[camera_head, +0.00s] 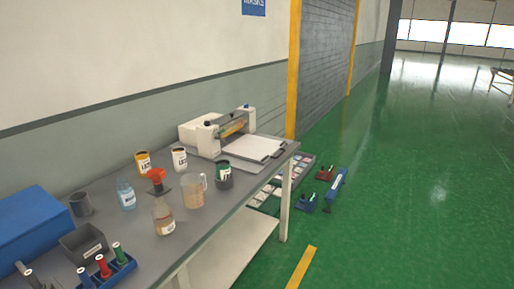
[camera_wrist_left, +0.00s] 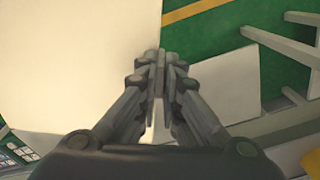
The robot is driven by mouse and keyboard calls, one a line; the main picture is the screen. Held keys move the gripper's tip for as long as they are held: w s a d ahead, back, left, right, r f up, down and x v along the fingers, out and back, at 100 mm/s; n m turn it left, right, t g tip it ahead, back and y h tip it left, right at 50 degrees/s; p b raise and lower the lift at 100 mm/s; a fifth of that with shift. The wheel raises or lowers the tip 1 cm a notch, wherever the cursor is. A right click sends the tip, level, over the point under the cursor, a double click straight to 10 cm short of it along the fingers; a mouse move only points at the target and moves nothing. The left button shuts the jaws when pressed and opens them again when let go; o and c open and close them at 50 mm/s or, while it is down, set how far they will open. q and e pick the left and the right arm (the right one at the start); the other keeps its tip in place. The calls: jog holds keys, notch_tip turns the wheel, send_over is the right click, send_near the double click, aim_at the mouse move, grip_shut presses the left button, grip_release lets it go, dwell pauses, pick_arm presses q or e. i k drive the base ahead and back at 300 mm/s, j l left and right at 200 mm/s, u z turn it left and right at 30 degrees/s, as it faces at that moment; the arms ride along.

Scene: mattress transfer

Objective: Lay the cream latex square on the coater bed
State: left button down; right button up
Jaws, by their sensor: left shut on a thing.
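In the left wrist view my left gripper (camera_wrist_left: 160,62) is shut, its fingers pressed together at the edge of a large cream sheet, the latex square (camera_wrist_left: 75,65). The sheet fills the upper left of that view, and its far edges lie outside the picture. In the head view the coater (camera_head: 218,130) stands at the far end of the bench, with its flat white bed (camera_head: 252,148) in front of its roller. Neither gripper and no held sheet show in the head view.
The grey bench (camera_head: 225,195) carries jars, a blue bottle (camera_head: 126,194), a jug (camera_head: 194,190), a red funnel (camera_head: 156,178) and a blue box (camera_head: 40,230). The green floor at right is open.

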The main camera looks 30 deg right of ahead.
aim_at(254, 146)
jog(key=i+l+z, duration=0.15)
jog(key=l+z, duration=0.15)
jog(key=z, duration=0.2)
jog(key=i+l+z, duration=0.25)
jog(key=z, duration=0.2)
jog(key=i+l+z, duration=0.15)
jog(key=i+l, duration=0.15)
jog(key=i, duration=0.15)
jog(key=i+l+z, duration=0.1)
jog(key=i, duration=0.35)
jog(key=i+l+z, duration=0.15)
jog(key=i+l, duration=0.15)
jog(key=i, duration=0.15)
